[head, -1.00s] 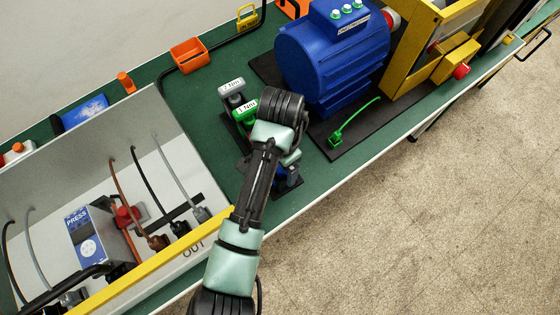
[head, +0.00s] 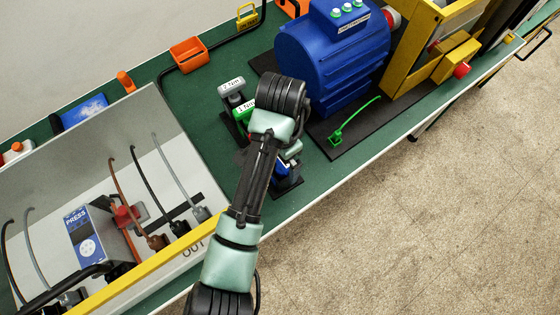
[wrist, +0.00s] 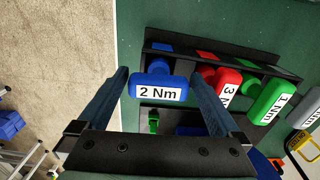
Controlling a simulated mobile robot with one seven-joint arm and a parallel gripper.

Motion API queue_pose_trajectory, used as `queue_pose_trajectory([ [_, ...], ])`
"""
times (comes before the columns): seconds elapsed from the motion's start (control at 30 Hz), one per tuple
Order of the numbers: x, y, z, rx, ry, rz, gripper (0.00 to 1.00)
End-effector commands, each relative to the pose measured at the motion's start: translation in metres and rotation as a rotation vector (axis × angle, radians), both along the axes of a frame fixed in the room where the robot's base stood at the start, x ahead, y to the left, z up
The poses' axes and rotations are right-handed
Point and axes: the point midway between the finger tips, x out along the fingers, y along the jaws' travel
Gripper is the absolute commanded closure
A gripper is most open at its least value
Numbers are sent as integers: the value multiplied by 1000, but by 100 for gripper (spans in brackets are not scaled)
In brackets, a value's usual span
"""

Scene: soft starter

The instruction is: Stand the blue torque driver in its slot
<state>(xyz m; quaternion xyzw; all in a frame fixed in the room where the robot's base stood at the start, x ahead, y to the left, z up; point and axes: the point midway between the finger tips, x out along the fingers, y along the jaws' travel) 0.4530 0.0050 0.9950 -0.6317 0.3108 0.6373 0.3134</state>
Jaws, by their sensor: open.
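The blue torque driver (wrist: 160,88), labelled 2 Nm, shows in the wrist view with its handle end toward the camera. It appears upright in the leftmost place of the black rack (wrist: 270,63), its lower end partly hidden by its own handle. My gripper (wrist: 163,74) is open, with one finger on each side of the driver; I cannot tell whether either finger touches it. In the head view my arm hides most of my gripper and the driver.
A red 3 Nm driver (wrist: 228,82) and a green 1 Nm driver (wrist: 270,102) stand to the right in the rack. A grey driver (wrist: 306,113) is beyond. A big blue motor (head: 330,60) and a sloped grey panel (head: 120,150) flank the arm.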

Motion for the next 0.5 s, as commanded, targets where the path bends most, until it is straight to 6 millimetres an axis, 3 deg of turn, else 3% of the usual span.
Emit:
queue_pose_trajectory([
  [0.2, 1, 0, 62, 2, -4, -3, 0],
  [0.5, 0, -1, 96, 0, -1, -2, 0],
])
